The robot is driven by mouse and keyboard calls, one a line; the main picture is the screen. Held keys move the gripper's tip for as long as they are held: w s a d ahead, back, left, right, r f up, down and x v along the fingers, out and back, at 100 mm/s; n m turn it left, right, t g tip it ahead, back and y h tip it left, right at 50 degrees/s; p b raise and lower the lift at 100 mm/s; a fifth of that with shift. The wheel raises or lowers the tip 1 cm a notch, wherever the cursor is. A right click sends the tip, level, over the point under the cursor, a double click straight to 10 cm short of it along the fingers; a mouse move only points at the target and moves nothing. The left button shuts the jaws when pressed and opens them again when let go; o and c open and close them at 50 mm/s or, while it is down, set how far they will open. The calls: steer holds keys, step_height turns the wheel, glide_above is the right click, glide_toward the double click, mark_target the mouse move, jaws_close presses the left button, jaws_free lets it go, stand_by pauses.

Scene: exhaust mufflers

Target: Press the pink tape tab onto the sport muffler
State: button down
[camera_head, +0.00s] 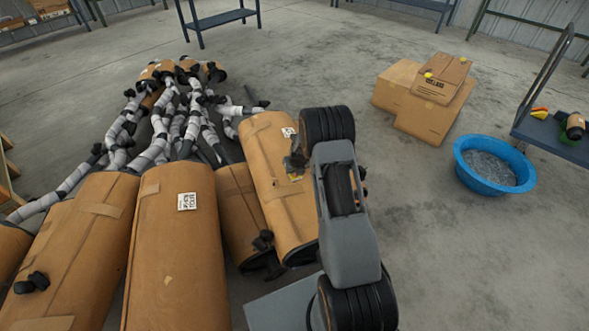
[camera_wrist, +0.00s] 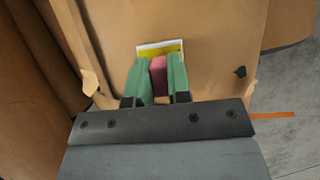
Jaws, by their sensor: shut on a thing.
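My gripper (camera_wrist: 158,78) is shut on the pink tape tab (camera_wrist: 158,70), which sits between its two green fingers. In the wrist view the fingertips are over a brown paper-wrapped muffler (camera_wrist: 215,65), at a white and yellow label (camera_wrist: 160,48). Whether the tab touches the surface cannot be told. In the head view my arm hangs beside the same wrapped muffler (camera_head: 268,165); the tab does not show there. Which muffler is the sport one cannot be read from the labels.
More wrapped mufflers (camera_head: 178,250) lie to the left, with grey-wrapped pipes (camera_head: 160,140) behind them. Cardboard boxes (camera_head: 425,95), a blue tub (camera_head: 462,172) and a cart (camera_head: 550,130) stand to the right. The concrete floor between is clear.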

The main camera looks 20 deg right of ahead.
steer(key=shift+r+p, duration=3.5)
steer(key=shift+p, duration=0.5)
